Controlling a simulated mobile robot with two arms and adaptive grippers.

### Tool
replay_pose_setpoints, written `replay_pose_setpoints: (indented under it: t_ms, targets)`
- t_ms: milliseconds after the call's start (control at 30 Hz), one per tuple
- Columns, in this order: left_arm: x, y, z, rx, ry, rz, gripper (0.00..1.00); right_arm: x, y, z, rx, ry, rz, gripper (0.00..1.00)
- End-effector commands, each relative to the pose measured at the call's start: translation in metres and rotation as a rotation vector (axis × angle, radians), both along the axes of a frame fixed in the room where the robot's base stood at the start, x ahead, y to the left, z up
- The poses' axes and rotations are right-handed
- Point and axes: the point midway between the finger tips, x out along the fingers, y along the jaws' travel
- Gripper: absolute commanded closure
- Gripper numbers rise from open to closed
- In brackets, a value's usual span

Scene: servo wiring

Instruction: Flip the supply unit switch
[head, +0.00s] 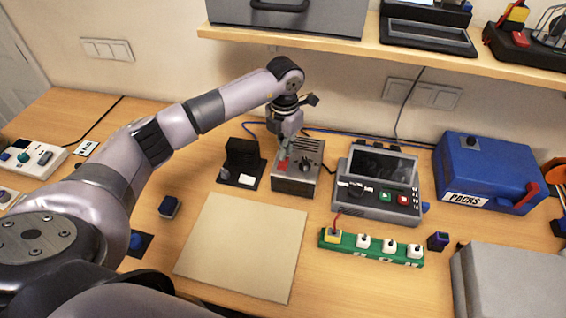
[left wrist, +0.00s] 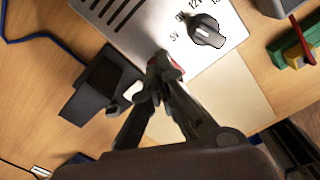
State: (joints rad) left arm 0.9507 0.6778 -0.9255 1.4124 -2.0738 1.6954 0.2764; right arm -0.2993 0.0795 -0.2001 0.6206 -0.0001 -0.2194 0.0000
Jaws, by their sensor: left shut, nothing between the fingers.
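The supply unit (head: 299,180) is a metal box with vent slots, a black knob and a red switch (head: 283,167), standing at the back middle of the table. In the left wrist view its light top panel (left wrist: 150,22) shows the black knob (left wrist: 207,31) with voltage marks. My left gripper (head: 283,154) is shut and empty, pointing down at the red switch. In the left wrist view the closed fingertips (left wrist: 160,62) cover most of the red switch (left wrist: 177,67); I cannot tell whether they touch it. The switch's position is hidden. My right gripper is not in view.
A black stand (head: 241,165) is close on the supply unit's left. A grey device with a screen (head: 378,185) is on its right. A green power strip (head: 372,247) and a beige mat (head: 243,245) lie in front. A shelf (head: 350,45) overhangs the back.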

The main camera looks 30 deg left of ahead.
Motion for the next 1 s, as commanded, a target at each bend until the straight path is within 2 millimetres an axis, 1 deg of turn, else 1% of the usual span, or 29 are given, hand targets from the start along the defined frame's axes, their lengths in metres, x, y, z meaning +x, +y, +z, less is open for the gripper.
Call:
replay_pose_setpoints:
  t_ms: [1000]
  targets:
    - [0.000,0.000,-0.016,0.000,0.001,0.000,1.00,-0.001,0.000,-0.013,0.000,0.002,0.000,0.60]
